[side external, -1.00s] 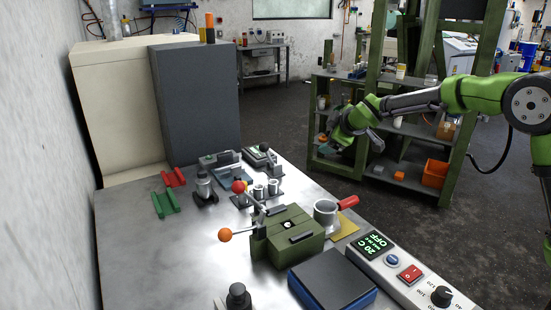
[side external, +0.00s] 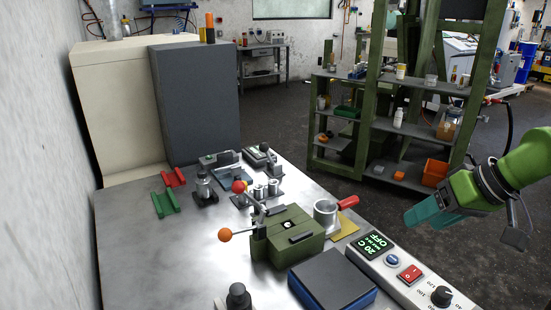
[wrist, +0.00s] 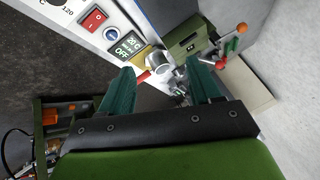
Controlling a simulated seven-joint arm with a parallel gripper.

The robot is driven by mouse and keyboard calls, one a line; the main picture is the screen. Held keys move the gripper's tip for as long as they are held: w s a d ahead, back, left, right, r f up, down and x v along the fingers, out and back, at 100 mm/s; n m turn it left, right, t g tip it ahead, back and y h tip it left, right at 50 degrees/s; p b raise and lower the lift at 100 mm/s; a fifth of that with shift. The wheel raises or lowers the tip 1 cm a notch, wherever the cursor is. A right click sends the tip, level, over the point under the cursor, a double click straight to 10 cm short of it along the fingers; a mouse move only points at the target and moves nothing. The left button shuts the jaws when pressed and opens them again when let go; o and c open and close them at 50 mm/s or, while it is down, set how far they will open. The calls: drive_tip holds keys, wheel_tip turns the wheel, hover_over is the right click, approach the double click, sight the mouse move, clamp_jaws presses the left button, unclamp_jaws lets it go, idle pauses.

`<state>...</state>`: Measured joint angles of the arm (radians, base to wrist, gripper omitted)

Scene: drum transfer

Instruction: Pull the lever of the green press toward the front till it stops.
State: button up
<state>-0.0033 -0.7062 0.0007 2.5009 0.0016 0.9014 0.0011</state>
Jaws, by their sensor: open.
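The green press (side external: 296,243) stands on the metal table, a boxy block with a round opening on top. A lever with an orange knob (side external: 225,235) sticks out from its left side; the knob also shows in the wrist view (wrist: 242,28). A red knob (side external: 238,187) on a grey arm stands by the press's back left corner; I cannot tell whether it belongs to the press. My gripper (side external: 418,216) is open and empty, to the right of the table and well apart from the press. Its teal fingers (wrist: 160,72) show spread in the wrist view.
A metal cup with a red handle (side external: 328,213) stands right of the press. A controller box (side external: 403,272) with display, switch and dial lies along the table's right edge. A dark blue-sided plate (side external: 332,280) is in front. Small fixtures stand behind. Bare table lies left.

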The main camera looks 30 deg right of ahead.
sight(244, 187)
drive_tip(key=w+a+f+n+t, duration=0.1)
drive_tip(key=w+f+n, duration=0.3)
drive_tip(key=w, duration=0.5)
drive_tip(key=w+a+f+n+t+y, duration=0.1)
drive_tip(key=w+f+n, duration=0.3)
drive_tip(key=w, duration=0.5)
drive_tip(key=w+a+f+n+t, duration=0.1)
drive_tip(key=w+f+n, duration=0.3)
drive_tip(key=w, duration=0.5)
drive_tip(key=shift+w+a+n+t, duration=0.15)
drive_tip(key=shift+a+n+t, duration=0.25)
drive_tip(key=shift+n+t, duration=0.3)
drive_tip(key=w+a+r+n+t+y, duration=0.2)
drive_tip(key=a+r+n+y, duration=0.2)
drive_tip(key=a+n, duration=0.1)
drive_tip(key=x, duration=1.6)
drive_tip(key=shift+w+a+f, duration=0.15)
drive_tip(key=shift+w+a, duration=0.05)
drive_tip(key=shift+a, duration=0.05)
clamp_jaws()
